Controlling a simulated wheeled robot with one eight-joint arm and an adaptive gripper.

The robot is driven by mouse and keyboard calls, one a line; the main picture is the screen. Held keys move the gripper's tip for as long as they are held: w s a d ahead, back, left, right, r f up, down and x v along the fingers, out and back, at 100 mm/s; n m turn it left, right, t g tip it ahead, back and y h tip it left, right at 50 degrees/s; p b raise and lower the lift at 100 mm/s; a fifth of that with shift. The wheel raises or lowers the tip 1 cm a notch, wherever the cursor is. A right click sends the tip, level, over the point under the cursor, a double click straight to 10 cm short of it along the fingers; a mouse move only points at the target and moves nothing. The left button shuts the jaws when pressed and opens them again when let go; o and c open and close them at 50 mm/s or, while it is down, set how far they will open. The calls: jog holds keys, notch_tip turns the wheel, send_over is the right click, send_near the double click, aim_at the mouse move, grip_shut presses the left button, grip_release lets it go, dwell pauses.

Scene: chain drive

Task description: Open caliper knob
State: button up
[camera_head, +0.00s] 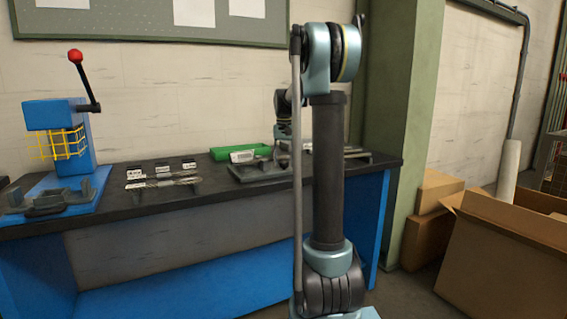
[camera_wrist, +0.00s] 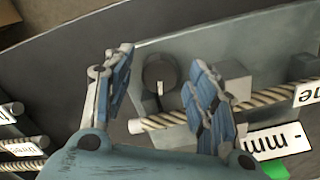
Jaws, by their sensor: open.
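In the wrist view a dark round knob (camera_wrist: 158,78) with a pale mark stands on a grey plate (camera_wrist: 220,55). I take it to be the caliper knob. My gripper (camera_wrist: 161,60) is open, with one blue-padded finger on each side of the knob. Gaps show between the fingers and the knob, and I see no contact. A twisted rod (camera_wrist: 168,121) passes below the knob, partly hidden by the right finger. In the head view my arm hides the knob and most of the gripper.
In the head view the dark bench top (camera_head: 218,180) carries a green tray (camera_head: 228,153), a grey fixture (camera_head: 258,172), several labelled rods and a blue press (camera_head: 75,160) with a red-tipped lever. Cardboard boxes (camera_head: 500,240) stand right of the bench.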

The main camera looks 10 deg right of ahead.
jog(key=c, duration=1)
jog(key=shift+c, duration=0.2)
jog(key=shift+n, duration=1.5)
jog(key=o, duration=1)
jog(key=shift+o, duration=0.2)
